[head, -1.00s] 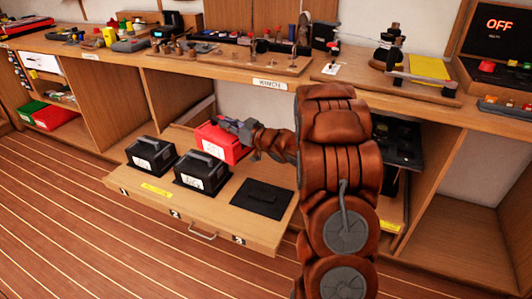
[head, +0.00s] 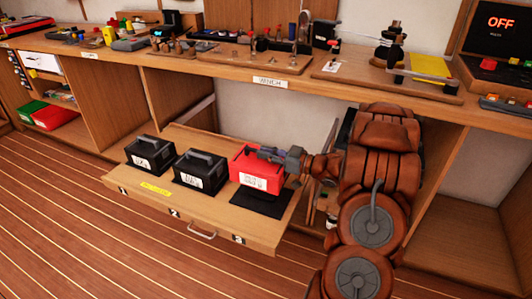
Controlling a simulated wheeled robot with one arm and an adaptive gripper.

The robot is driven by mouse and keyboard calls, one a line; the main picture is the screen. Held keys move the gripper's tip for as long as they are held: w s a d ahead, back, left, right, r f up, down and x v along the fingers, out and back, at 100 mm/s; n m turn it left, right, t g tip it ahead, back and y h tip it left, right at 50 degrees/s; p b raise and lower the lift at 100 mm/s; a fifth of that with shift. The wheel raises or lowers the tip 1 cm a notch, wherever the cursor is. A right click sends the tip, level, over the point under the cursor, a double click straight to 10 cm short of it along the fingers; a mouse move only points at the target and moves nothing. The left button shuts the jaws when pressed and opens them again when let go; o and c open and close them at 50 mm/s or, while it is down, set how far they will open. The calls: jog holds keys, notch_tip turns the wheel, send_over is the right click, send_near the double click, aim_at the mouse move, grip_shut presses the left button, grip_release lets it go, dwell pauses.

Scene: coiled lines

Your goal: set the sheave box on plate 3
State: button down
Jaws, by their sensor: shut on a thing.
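A red box (head: 252,178) with a white label, whose small text I cannot read for certain, is in my gripper (head: 274,154). My gripper is shut on its top from the right. The box is over or at the back part of the black plate 3 (head: 256,203), the rightmost on the pulled-out wooden drawer (head: 208,226). The front of the plate shows bare. I cannot tell whether the box touches the plate. The number 3 tag (head: 238,239) is on the drawer front below it.
Two black boxes with handles and white labels stand left of the red box: one at the far left (head: 150,153), one in the middle (head: 199,170). The bench top (head: 225,73) with tools runs above the drawer. Open floor lies in front.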

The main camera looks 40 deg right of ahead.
aim_at(266, 163)
notch_tip(266, 163, down, 4)
jog(key=b, duration=0.2)
jog(key=shift+b, duration=0.35)
jog(key=shift+f+b, duration=0.55)
jog(key=shift+f, duration=1.8)
jog(key=shift+f, duration=0.4)
jog(key=c, duration=1.1)
grip_release()
jog(key=shift+v, duration=5.95)
